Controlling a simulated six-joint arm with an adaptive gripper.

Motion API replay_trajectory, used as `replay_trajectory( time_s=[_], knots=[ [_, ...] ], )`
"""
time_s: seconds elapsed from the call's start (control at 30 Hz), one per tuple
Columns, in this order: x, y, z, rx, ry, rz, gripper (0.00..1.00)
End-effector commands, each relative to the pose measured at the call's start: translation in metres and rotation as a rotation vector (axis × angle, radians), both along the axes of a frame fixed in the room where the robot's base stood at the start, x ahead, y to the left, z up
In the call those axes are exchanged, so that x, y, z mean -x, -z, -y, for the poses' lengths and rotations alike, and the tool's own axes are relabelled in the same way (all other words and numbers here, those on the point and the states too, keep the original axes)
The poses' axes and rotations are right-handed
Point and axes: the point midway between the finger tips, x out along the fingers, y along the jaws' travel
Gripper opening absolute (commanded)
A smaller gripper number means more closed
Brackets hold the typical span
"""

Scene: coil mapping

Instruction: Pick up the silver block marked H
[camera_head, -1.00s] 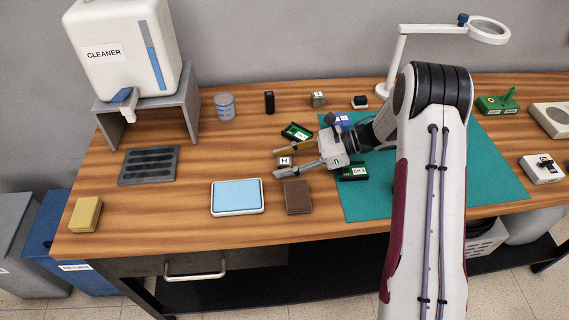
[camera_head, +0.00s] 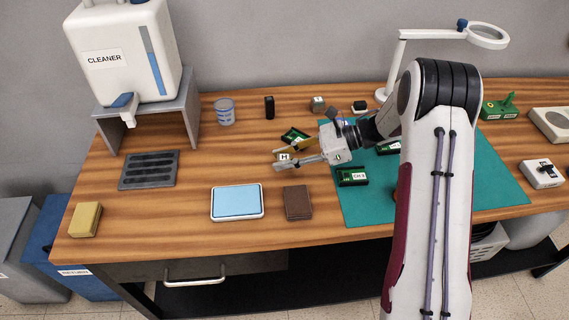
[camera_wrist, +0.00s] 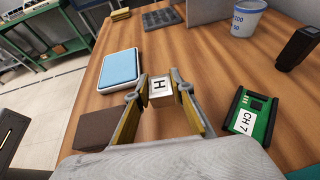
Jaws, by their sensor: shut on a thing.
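The silver block marked H (camera_head: 284,156) is between the fingertips of my gripper (camera_head: 282,158) in the head view, over the wooden table left of the teal mat. In the wrist view the block (camera_wrist: 160,91) shows its white H label. My gripper's fingers (camera_wrist: 161,88) are shut on its two sides. The block's underside is hidden, and I cannot tell clearly how far it is above the table.
A green CH 7 module (camera_wrist: 246,115) lies right of my gripper in the wrist view. A brown block (camera_head: 297,202) and a blue-topped tray (camera_head: 237,201) are nearby. More green modules lie on the teal mat (camera_head: 480,185).

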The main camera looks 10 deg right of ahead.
Motion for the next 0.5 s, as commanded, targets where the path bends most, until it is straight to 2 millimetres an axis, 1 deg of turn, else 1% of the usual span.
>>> replay_trajectory(
  time_s=[0.03, 0.3, 0.5],
  knots=[
    [0.0, -0.008, 0.0, 0.0, -0.001, 0.004, 0.0],
    [0.0, -0.044, 0.0, 0.0, 0.0, 0.003, 0.0],
    [0.0, -0.062, 0.0, -0.001, -0.001, 0.002, 0.0]
  ],
)
